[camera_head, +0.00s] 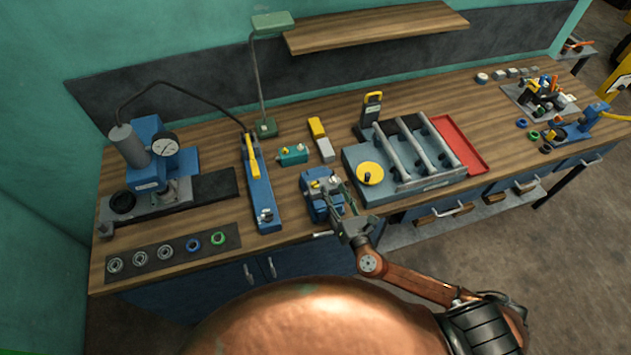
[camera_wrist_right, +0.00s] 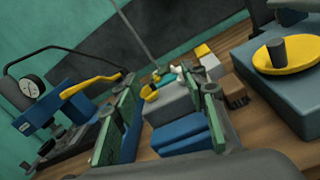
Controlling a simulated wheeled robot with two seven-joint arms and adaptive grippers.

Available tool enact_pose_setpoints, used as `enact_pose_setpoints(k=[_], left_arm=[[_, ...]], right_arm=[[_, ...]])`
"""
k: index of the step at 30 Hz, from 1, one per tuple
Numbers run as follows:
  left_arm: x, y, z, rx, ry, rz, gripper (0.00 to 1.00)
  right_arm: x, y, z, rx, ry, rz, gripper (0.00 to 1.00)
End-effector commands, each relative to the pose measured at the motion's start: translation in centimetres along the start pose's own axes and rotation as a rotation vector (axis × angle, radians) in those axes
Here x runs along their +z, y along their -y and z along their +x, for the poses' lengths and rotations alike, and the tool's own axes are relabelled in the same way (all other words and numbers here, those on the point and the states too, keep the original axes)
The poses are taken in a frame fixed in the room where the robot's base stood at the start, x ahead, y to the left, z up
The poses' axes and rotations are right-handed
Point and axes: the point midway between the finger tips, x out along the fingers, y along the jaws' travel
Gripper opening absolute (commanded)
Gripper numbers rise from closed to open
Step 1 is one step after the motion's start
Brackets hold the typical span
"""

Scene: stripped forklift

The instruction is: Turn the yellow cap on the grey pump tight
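A grey pump body (camera_wrist_right: 170,103) sits with a blue block (camera_wrist_right: 180,135) in the right wrist view. A small yellow part, seemingly the cap (camera_wrist_right: 150,91), is at its upper left. My right gripper (camera_head: 340,203) is over this block. In its wrist view the two green-faced fingers (camera_wrist_right: 158,118) are apart, with the pump and block seen between them. I cannot tell whether the fingers touch anything. My left gripper is not in view.
A grey-blue fixture (camera_head: 412,185) with a yellow disc (camera_head: 369,173) stands close right of the gripper. A blue tool with a yellow lever (camera_head: 258,190) is to the left. A teal box (camera_head: 292,155) lies behind. Bare wood shows left of the blue block.

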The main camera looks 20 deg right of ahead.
Motion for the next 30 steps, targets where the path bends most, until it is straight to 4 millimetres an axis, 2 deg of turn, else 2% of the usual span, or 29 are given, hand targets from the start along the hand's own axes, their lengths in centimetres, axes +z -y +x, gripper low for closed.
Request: enact_pose_setpoints(k=[1, 3, 6, 10, 21, 30], left_arm=[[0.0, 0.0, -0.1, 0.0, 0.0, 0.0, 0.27], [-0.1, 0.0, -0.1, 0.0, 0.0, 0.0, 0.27], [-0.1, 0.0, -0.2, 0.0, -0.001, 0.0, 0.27], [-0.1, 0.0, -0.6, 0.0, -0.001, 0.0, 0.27], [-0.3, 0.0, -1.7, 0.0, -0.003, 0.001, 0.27], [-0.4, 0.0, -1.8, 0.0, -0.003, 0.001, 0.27]], right_arm=[[-0.9, -0.7, 0.0, 0.056, -0.013, -0.109, 0.4], [-2.0, -1.5, -0.1, 0.114, -0.026, -0.219, 0.4], [-2.8, -2.0, -0.1, 0.154, -0.035, -0.299, 0.4], [-3.0, -2.4, 1.2, 0.163, -0.036, -0.315, 0.4], [-3.3, -3.1, 6.5, 0.159, -0.036, -0.309, 0.4], [-3.5, -3.2, 7.3, 0.158, -0.037, -0.307, 0.4]])
